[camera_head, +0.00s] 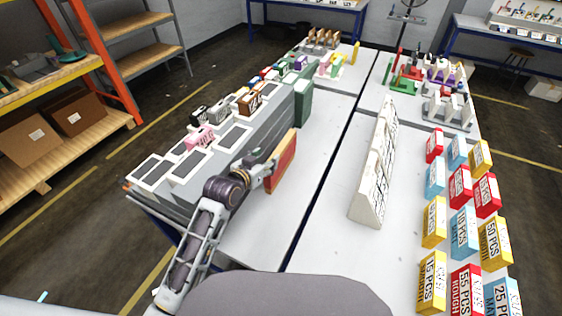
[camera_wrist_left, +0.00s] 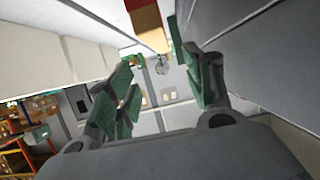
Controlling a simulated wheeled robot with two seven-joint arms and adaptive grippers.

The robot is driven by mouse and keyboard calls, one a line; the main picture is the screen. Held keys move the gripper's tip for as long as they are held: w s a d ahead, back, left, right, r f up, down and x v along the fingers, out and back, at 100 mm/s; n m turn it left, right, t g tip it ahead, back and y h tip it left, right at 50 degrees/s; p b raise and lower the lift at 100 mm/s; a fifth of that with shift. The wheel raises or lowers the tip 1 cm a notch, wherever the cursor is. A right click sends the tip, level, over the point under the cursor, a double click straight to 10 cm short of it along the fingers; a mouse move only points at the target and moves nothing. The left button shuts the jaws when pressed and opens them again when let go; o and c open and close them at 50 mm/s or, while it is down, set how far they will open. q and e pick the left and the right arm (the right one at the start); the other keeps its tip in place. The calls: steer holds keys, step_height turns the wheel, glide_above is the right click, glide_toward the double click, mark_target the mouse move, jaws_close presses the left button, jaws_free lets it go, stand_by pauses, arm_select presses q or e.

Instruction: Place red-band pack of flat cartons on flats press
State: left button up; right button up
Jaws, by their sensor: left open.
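A tan and red upright slab (camera_head: 284,162), possibly the red-band pack, stands on the left white table. My left gripper (camera_head: 268,174) is at its near left side in the head view; whether they touch is unclear there. In the left wrist view my left gripper (camera_wrist_left: 157,68) has its green-padded fingers apart, with nothing between them. A tan block with a red part (camera_wrist_left: 147,20) shows beyond the fingertips at the top. I cannot tell for certain which thing is the flats press. My right gripper is not in view.
A long grey stepped stand (camera_head: 235,135) with pale cards runs left of the slab, with a green block (camera_head: 303,100) at its far end. A white upright panel (camera_head: 378,165) stands on the right table. Red, blue and yellow labelled boxes (camera_head: 462,232) fill the right edge.

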arm_select(q)
glide_toward(280, 148)
steer(key=shift+x, duration=1.95)
steer(key=shift+w+d, duration=0.15)
steer(key=shift+d, duration=0.05)
steer(key=shift+p+x, duration=0.5)
steer(key=shift+x, duration=2.1)
steer(key=shift+a+f, duration=0.1)
steer(key=shift+a, duration=0.05)
jaws_close()
